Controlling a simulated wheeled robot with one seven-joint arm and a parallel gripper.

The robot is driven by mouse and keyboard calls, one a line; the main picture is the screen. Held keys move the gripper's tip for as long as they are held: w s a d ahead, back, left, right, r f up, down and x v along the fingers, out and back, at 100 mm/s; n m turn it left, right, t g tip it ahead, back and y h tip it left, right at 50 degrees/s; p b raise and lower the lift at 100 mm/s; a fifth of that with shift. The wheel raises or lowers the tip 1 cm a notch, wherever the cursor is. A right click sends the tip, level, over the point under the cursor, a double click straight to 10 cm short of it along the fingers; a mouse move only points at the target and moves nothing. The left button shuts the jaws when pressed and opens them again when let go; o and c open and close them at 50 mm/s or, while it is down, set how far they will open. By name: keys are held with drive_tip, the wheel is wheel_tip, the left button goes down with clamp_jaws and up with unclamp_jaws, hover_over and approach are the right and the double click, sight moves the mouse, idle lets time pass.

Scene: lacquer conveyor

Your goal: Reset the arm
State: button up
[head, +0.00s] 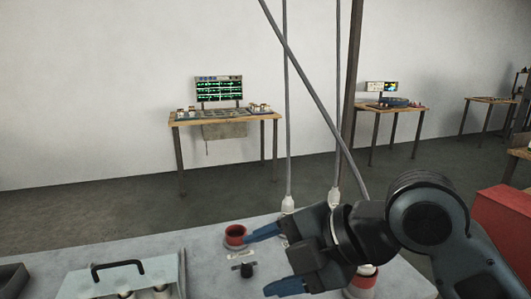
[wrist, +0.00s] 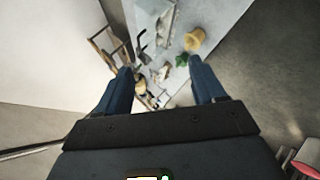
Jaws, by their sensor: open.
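My gripper (head: 258,264) reaches in from the right of the head view, above the grey table (head: 215,275). Its two blue fingers are spread apart, with nothing seen between them. In the wrist view my gripper (wrist: 160,68) is also open, its fingers pointing toward the tabletop and several small items. A red cup with a dark inside (head: 235,235) stands near the upper fingertip in the head view; I cannot tell the gap between them. Part of the tabletop is hidden behind my gripper and arm.
A pale case with a black handle (head: 120,266) stands at front left. A small black item (head: 243,269) lies near the gripper. A red-and-white item (head: 362,283) is partly hidden under my arm. Grey cables (head: 287,120) hang behind. A yellow item (wrist: 194,40) shows in the wrist view.

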drive_tip(key=a+r+m+t+y, duration=0.2)
drive_tip(key=a+m+t+y, duration=0.15)
drive_tip(key=m+t, duration=0.4)
drive_tip(key=s+d+f+m+t+h, duration=0.5)
drive_tip(key=s+d+f+m+h, duration=0.7)
drive_tip(key=m, duration=0.7)
drive_tip(key=s+d+f, duration=0.1)
drive_tip(key=s+d, duration=0.3)
drive_tip(key=s, duration=0.3)
drive_tip(key=s+d+g, duration=0.1)
drive_tip(key=s+d, duration=0.3)
drive_tip(key=s, duration=0.4)
drive_tip(key=s+d+f+h, duration=0.1)
drive_tip(key=s+d, duration=0.3)
drive_tip(key=s, duration=0.4)
drive_tip(key=shift+s+f+m+g, duration=0.15)
drive_tip(key=shift+f+m+g, duration=0.2)
drive_tip(key=shift+m, duration=0.1)
